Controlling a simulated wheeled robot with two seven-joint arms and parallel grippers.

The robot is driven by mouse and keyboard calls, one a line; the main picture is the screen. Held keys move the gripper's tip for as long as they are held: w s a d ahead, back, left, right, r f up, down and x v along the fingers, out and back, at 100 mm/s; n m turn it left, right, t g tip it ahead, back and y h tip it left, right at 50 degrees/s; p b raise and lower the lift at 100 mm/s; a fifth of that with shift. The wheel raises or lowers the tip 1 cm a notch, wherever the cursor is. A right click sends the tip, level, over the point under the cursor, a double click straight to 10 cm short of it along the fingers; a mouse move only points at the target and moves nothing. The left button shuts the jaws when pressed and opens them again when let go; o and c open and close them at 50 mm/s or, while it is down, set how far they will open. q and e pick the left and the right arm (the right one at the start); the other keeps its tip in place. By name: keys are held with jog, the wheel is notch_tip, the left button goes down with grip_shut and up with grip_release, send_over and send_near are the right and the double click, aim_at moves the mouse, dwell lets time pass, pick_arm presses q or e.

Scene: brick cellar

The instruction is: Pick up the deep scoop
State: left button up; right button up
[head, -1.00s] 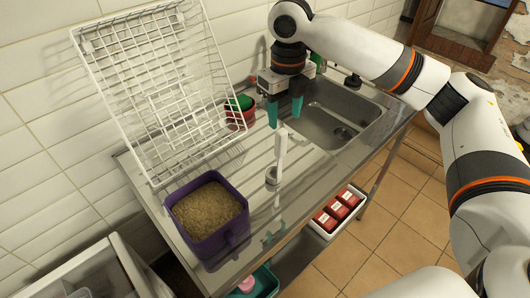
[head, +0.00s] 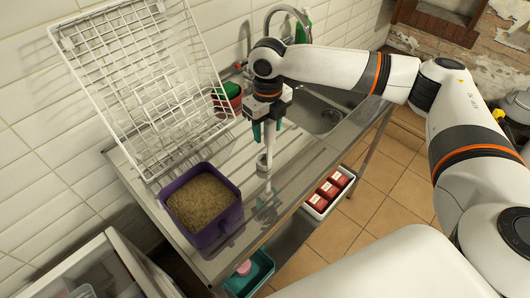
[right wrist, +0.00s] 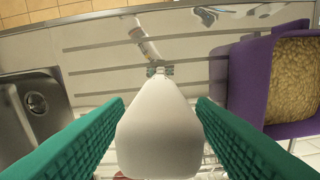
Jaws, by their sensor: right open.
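In the right wrist view the white handle (right wrist: 158,135) fills the space between the two open fingers (right wrist: 160,104), with a visible gap at each side. The far end of the scoop is hidden there behind the handle. My left gripper is not in view.
A purple tub (head: 218,226) of grain stands at the near left of the draining board (head: 240,188). The sink (head: 318,117) is behind. A box of red packs (head: 316,204) sits below.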

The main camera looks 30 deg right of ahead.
jog(key=shift+f, duration=0.85)
jog(key=shift+c, duration=0.5)
jog(key=c, duration=1)
jog(key=shift+o, duration=0.2)
jog(key=shift+r, duration=0.1)
